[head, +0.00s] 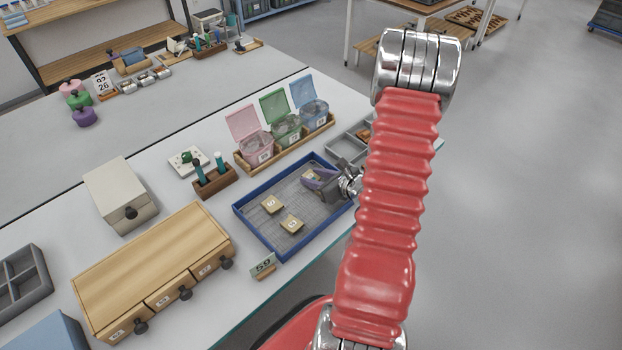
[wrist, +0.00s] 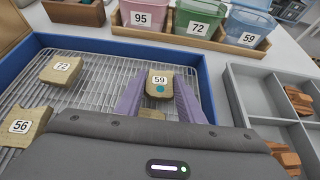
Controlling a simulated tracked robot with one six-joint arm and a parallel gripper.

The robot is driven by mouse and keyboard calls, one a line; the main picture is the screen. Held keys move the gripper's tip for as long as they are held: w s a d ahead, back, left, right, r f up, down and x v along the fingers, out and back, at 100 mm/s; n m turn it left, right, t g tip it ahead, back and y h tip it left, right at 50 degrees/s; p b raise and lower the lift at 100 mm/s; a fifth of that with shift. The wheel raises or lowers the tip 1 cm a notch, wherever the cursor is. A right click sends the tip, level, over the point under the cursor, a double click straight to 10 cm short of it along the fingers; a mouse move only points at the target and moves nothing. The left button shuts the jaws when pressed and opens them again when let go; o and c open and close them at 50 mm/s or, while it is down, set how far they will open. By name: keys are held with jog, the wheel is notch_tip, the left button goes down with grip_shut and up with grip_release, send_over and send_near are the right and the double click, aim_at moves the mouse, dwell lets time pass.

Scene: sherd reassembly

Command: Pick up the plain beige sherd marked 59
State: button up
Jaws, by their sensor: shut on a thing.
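In the head view my gripper (head: 318,180) is over the right part of the blue-rimmed tray (head: 262,243), and sherd 59 (head: 310,174) partly shows beside the fingers. A tan patch shows just below the sherd in the wrist view; I cannot tell what it is. Sherd 72 (wrist: 62,69) and sherd 56 (wrist: 20,125) lie on the tray's wire mesh to the left.
Pink (head: 251,139), green (head: 283,121) and blue (head: 309,103) lidded bins, labelled 95, 72 and 59, stand in a wooden rack behind the tray. A grey divided tray (wrist: 247,98) with reddish-brown pieces is on the right. A card marked 59 (head: 263,266) stands in front.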

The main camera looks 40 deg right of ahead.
jog(key=shift+r, duration=0.15)
notch_tip(320, 180, up, 10)
dwell(0.7)
dwell(0.6)
